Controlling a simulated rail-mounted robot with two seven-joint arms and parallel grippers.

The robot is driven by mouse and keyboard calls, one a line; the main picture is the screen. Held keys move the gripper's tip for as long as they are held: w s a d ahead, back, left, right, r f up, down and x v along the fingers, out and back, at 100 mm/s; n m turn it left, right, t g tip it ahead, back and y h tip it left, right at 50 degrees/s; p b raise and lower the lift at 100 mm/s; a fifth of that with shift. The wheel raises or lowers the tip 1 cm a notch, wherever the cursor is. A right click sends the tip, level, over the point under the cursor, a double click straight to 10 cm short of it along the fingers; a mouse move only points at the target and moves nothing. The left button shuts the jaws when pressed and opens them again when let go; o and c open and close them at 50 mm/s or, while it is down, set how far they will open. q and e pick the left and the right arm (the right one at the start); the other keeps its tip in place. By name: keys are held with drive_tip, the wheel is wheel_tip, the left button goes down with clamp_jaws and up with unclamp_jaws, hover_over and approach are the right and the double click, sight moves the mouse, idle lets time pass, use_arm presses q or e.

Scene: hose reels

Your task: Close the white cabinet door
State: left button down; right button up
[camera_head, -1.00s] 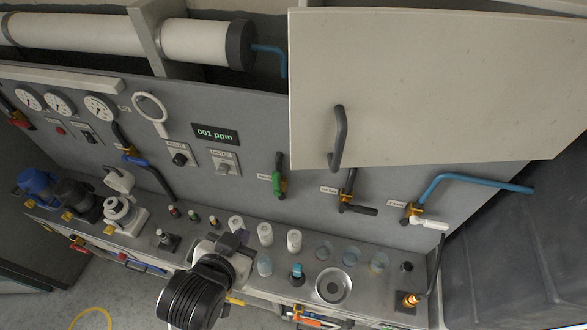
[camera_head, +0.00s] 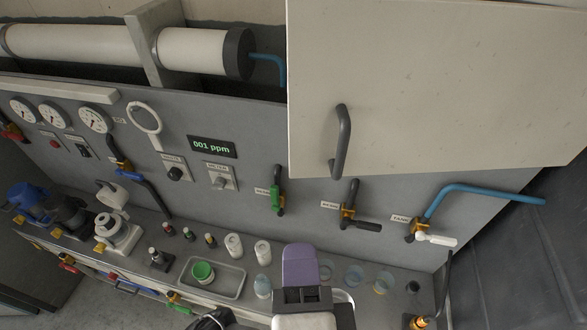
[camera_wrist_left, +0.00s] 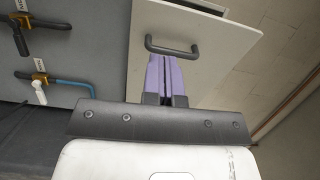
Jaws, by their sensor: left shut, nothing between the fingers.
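The white cabinet door (camera_head: 440,95) hangs open at the upper right of the head view, standing out in front of the upper wall. Its dark grey bar handle (camera_head: 342,142) is near the lower left corner. My left gripper (camera_head: 300,252) is below the door and handle in the head view, its purple fingers together and empty. In the left wrist view, the purple fingertips (camera_wrist_left: 164,58) point up toward the handle (camera_wrist_left: 172,49) and the door (camera_wrist_left: 220,35). They overlap the handle's lower edge in the picture; I cannot tell whether they touch. My right gripper is not in view.
A grey panel with valves, gauges and a ppm display (camera_head: 211,147) stands behind. The bench below holds bottles, beakers and a tray (camera_head: 228,280) with a green cup. A blue pipe (camera_head: 490,190) juts out at right. Open space lies between door and bench.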

sight(292, 160)
use_arm(q)
drive_tip(key=shift+m, duration=0.3)
drive_tip(key=w+p, duration=0.1)
drive_tip(key=w, duration=0.3)
drive_tip(key=w+a+p, duration=0.1)
drive_tip(key=w, duration=0.3)
drive_tip(key=w+p, duration=0.1)
drive_tip(key=w, duration=0.3)
drive_tip(key=shift+w+a, duration=0.15)
drive_tip(key=shift+w, duration=0.85)
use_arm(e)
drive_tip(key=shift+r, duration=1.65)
use_arm(q)
drive_tip(key=shift+w+a, duration=0.1)
